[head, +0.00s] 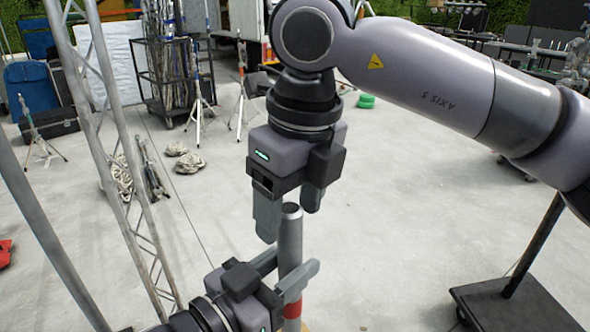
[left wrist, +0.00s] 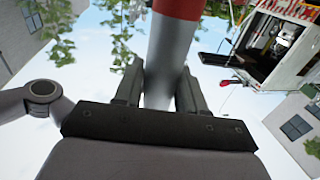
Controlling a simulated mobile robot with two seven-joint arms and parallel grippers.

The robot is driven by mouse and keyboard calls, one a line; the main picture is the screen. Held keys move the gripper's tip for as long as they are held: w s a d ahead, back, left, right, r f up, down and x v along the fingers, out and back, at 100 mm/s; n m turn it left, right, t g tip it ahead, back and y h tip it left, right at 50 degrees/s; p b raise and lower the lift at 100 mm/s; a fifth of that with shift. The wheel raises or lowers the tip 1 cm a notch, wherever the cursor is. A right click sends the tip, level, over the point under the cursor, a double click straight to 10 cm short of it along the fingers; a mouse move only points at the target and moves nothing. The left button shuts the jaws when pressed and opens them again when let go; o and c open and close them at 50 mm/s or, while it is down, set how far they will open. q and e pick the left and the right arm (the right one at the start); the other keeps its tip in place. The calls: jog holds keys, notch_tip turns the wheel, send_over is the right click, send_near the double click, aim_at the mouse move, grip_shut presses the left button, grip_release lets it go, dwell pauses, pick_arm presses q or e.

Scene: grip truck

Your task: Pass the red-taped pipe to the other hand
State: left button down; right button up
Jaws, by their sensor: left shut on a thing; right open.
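The red-taped pipe (head: 291,240) is a grey metal tube standing roughly upright at the bottom centre of the head view. Its red tape band (head: 292,309) shows below my left gripper's fingers. My left gripper (head: 290,270) is shut on the pipe just above the tape. The left wrist view shows the pipe (left wrist: 170,55) between the two fingers, with the red band at the top edge. My right gripper (head: 287,218) is open, pointing down, with its fingers around or just over the pipe's top end; I cannot tell how deep. The pipe's lower end is out of view.
A metal truss (head: 118,165) rises at the left. A dark wheeled base with a post (head: 515,305) stands at the lower right. Light stands (head: 197,105), a rolling rack (head: 172,80) and coiled rope (head: 188,162) are farther back. The concrete floor between is open.

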aim_at(287, 236)
pick_arm(q)
jog(key=shift+r, duration=0.1)
pick_arm(e)
jog(key=shift+w+a+f, duration=0.1)
jog(key=shift+a+f, duration=0.05)
jog(key=shift+f, duration=1.15)
jog(key=shift+w+a+f, duration=0.1)
jog(key=shift+a+f, duration=0.05)
jog(key=shift+f, duration=1.15)
grip_shut()
pick_arm(q)
jog(key=c, duration=0.6)
grip_release()
jog(key=shift+o, duration=0.2)
jog(key=shift+s, duration=0.1)
